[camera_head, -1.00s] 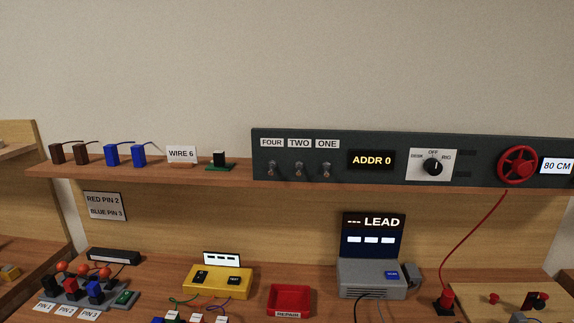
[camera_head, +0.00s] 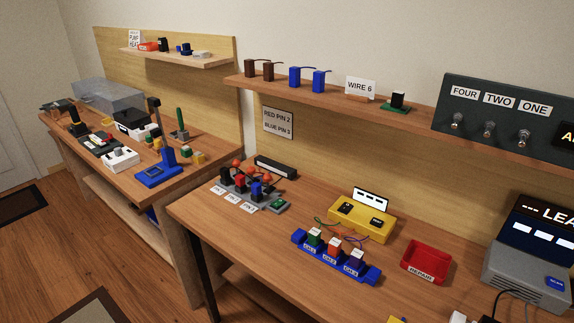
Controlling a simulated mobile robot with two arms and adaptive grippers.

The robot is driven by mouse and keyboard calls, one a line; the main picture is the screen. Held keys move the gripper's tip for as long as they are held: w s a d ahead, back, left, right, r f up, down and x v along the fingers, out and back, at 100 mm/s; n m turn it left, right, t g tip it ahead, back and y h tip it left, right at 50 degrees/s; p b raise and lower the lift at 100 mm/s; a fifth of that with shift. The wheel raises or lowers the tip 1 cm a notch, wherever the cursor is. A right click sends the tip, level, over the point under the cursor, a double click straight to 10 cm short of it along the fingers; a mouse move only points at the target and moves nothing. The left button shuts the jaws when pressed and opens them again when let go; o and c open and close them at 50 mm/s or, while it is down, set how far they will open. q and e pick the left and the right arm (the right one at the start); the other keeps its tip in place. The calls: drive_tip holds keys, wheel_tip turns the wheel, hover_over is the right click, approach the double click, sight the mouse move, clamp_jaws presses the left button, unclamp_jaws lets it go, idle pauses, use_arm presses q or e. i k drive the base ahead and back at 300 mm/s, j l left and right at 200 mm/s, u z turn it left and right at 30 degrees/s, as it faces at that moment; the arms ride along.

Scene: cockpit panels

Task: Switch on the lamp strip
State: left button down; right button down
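A black bar (camera_head: 275,167) lies at the back of the right-hand bench, below the pin sign; it looks like a strip, but I cannot tell whether it is the lamp strip. It shows no light. A small green block (camera_head: 277,205) with a dark top sits beside the grey pin block (camera_head: 243,190); I cannot tell whether it is a switch. Several toggle switches (camera_head: 488,129) sit on the dark panel (camera_head: 455,95) on the shelf at the right. Neither of my grippers is in view.
The right-hand bench also holds a yellow tester (camera_head: 361,219), a blue rack (camera_head: 330,262) of labelled plugs, a red repair tray (camera_head: 427,262) and a grey device (camera_head: 520,275). A second bench (camera_head: 207,165), crowded with parts, stands at the left. Floor (camera_head: 55,225) shows in front of it.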

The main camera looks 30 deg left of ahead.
sight(279, 202)
drive_tip(key=u, duration=1.2)
